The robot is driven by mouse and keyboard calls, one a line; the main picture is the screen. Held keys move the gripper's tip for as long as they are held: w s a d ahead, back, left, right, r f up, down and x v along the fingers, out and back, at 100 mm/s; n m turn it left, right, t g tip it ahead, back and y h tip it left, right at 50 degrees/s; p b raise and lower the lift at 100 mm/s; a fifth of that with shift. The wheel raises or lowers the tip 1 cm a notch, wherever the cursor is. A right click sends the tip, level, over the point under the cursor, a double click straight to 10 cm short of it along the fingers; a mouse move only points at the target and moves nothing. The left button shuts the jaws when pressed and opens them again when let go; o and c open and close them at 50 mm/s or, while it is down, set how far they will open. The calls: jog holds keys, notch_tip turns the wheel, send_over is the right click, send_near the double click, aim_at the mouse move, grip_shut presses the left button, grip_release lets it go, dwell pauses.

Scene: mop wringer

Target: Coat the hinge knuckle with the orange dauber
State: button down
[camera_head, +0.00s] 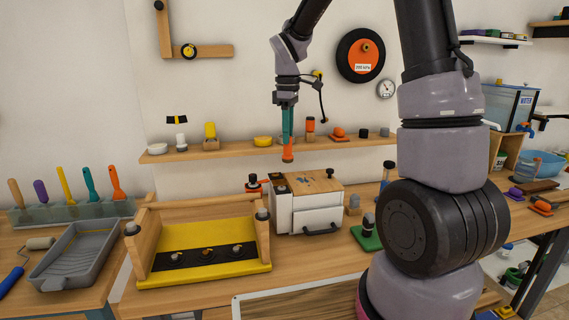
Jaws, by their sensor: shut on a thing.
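My gripper (286,104) is shut on an upright tool with a teal shaft and an orange lower end, which looks like the orange dauber (288,153). It hangs above a white box with a wooden top (318,183), apart from it, with the back shelf behind. Small dark fittings sit on the box top, and a dark handle is on its front. I cannot tell which part is the hinge knuckle; it is too small or hidden. A yellow tray with wooden sides (200,236) stands left of the box, with a dark strip bearing several round fittings.
A back shelf (225,151) holds several small items. A grey paint tray (80,254) and a rack of coloured handles (70,211) are at the left. A green-based item (366,238) stands right of the box. My arm hides part of the bench at right.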

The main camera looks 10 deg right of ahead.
aim_at(288, 156)
jog(key=c, duration=1.3)
grip_release()
grip_shut()
jog(key=shift+f, duration=0.1)
jog(key=shift+f, duration=2.7)
